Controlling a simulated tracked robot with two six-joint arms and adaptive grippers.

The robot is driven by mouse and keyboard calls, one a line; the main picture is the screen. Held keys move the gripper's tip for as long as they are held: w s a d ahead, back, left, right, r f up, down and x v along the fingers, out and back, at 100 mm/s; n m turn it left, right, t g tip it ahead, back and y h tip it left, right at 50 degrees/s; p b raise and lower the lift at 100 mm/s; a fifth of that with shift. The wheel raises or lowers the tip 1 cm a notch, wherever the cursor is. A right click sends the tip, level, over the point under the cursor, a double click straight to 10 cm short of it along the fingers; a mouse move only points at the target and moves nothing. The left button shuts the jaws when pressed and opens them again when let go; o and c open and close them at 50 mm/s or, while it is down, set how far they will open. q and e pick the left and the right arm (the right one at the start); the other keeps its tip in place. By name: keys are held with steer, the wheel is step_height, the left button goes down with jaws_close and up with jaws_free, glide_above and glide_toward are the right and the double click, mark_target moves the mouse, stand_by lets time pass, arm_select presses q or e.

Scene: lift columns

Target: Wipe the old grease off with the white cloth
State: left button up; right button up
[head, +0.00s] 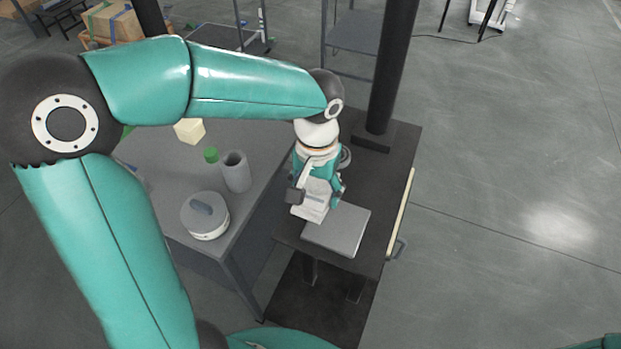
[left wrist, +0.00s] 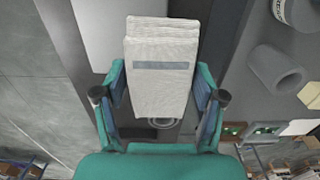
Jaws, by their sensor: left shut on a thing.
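My left gripper (head: 318,190) is shut on the folded white cloth (head: 311,212). In the left wrist view the cloth (left wrist: 160,85), with a grey stripe across it, sits between the two fingers of the left gripper (left wrist: 160,97). The cloth is at the left rear edge of a flat grey plate (head: 340,231) on a dark table (head: 387,185). I cannot tell whether the cloth touches the plate or table. No grease can be made out; the cloth and gripper hide part of the surface. My right gripper is not in view.
A dark column (head: 393,70) rises behind the plate. On the grey table (head: 262,150) at the left stand a lidded round container (head: 205,222), a grey cylinder (head: 237,172), a green-topped item (head: 211,155) and a pale yellow block (head: 189,131). Open floor lies to the right.

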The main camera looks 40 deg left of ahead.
arm_select(q)
steer(key=shift+r+p, duration=0.95)
steer(key=shift+r, duration=0.65)
